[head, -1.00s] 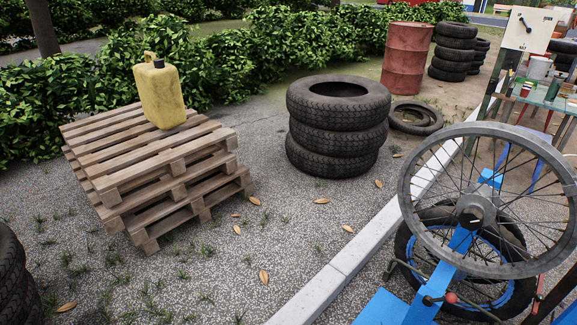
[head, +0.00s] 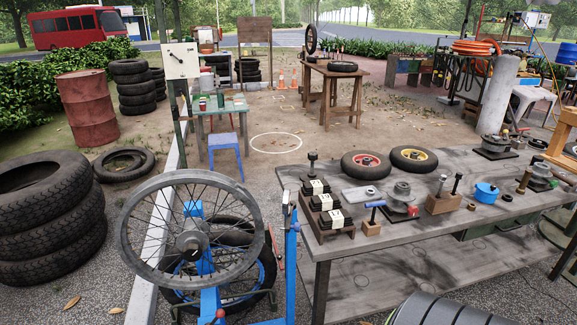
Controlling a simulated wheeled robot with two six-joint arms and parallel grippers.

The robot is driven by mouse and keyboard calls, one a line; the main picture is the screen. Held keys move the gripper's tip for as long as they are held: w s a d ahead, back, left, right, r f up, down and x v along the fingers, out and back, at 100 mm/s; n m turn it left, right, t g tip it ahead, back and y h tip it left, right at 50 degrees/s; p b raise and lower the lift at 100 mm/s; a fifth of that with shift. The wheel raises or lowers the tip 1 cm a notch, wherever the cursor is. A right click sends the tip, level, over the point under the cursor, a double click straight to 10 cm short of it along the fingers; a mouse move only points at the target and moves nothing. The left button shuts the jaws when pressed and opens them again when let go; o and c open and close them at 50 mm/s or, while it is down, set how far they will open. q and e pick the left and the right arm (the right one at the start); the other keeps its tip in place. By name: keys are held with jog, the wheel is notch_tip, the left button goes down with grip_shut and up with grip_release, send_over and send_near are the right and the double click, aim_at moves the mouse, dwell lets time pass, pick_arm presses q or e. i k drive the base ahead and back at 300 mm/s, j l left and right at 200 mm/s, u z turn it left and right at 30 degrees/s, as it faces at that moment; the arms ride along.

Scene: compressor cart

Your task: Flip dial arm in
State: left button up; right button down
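A spoked wheel (head: 192,240) stands in a blue stand at the lower left of centre. A blue upright post (head: 291,250) with a small dark and pale fitting (head: 287,204) on top stands just right of the wheel. I cannot tell whether this fitting is the dial arm. A white panel (head: 181,60) with a small dark lever stands on a post at the upper left; its lettering is too small to read. Neither of my grippers is in view.
A grey workbench (head: 420,225) holding small wheels, hubs and tools fills the right. Stacked tyres (head: 45,215) stand at the left, with a rusty drum (head: 88,110) behind. A blue stool (head: 225,155) stands before a green table. Open ground with a white circle (head: 276,142) lies beyond.

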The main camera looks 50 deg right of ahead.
aim_at(287, 209)
jog(key=k+l+z, duration=0.15)
jog(key=z, duration=0.25)
jog(key=k+l+z, duration=0.1)
jog(key=z, duration=0.3)
jog(key=l+z, duration=0.45)
jog(key=k+j, duration=0.05)
jog(key=j, duration=0.05)
